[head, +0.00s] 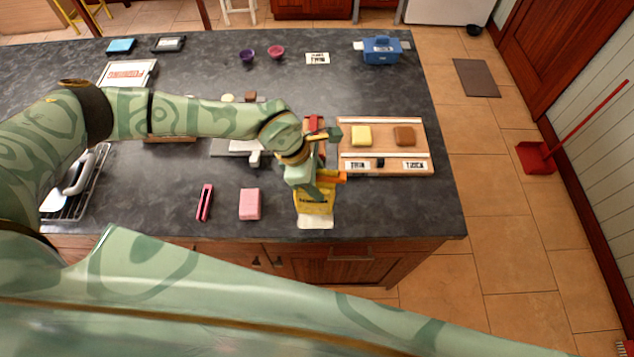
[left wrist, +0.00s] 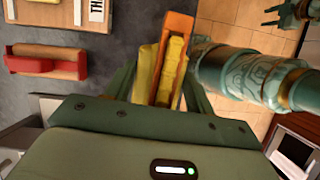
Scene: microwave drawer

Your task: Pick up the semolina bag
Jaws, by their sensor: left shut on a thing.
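The semolina bag (head: 314,208) is yellow and white with an orange top, near the front edge of the dark counter in the head view. My left gripper (head: 318,180) is above it, shut on its upper part. In the left wrist view the bag's yellow and orange top (left wrist: 172,68) sits between the fingers. I cannot tell whether its base touches the counter. What looks like my right gripper (left wrist: 284,14) shows small at the top right of the left wrist view, away from the bag; its opening is unclear.
A wooden board (head: 384,165) with a yellow block (head: 361,135) and a brown block (head: 404,136) lies right of the bag. A pink block (head: 250,204) and a pink slim tool (head: 205,202) lie to its left. A blue box (head: 382,50) stands at the back right.

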